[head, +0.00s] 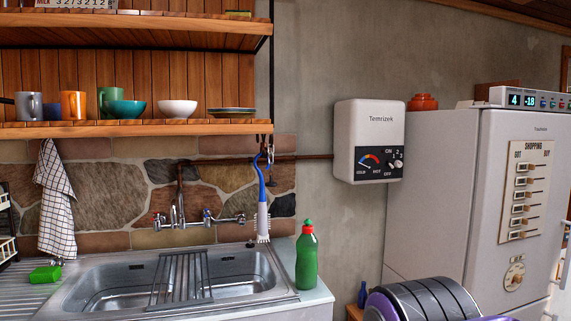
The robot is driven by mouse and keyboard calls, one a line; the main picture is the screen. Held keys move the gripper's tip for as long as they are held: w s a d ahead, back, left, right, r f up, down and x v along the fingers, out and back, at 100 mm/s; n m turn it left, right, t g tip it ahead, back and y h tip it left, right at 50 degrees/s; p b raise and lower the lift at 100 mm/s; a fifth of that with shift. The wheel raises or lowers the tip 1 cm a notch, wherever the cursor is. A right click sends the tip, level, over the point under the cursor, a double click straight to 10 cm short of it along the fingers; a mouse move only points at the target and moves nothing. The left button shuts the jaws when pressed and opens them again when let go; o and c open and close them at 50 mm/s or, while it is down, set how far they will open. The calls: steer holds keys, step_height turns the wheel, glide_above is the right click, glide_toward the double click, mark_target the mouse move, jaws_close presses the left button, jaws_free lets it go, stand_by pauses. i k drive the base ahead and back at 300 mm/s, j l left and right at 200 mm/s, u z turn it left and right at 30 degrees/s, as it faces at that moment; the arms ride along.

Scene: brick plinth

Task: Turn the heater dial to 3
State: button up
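The heater (370,115) is a white box marked "Temrizek", mounted on the grey wall right of the sink. Its black lower panel has a cold-to-hot gauge (370,161) with a red and blue arc. The small white heater dial (397,163) sits to the right of the gauge, with ON above, OFF below and small numbers around it. The dial is too small to tell which number it points to. My gripper is not in view.
A white fridge (440,190) stands right of the heater. A green bottle (306,258) stands on the counter by the steel sink (115,285), below and left of the heater. Shelves (120,128) hold mugs and bowls. The wall directly below the heater looks clear.

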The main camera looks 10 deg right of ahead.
mark_target(398, 164)
steer(key=z, duration=0.95)
steer(key=i+l+z, duration=0.2)
steer(key=i+l, duration=0.5)
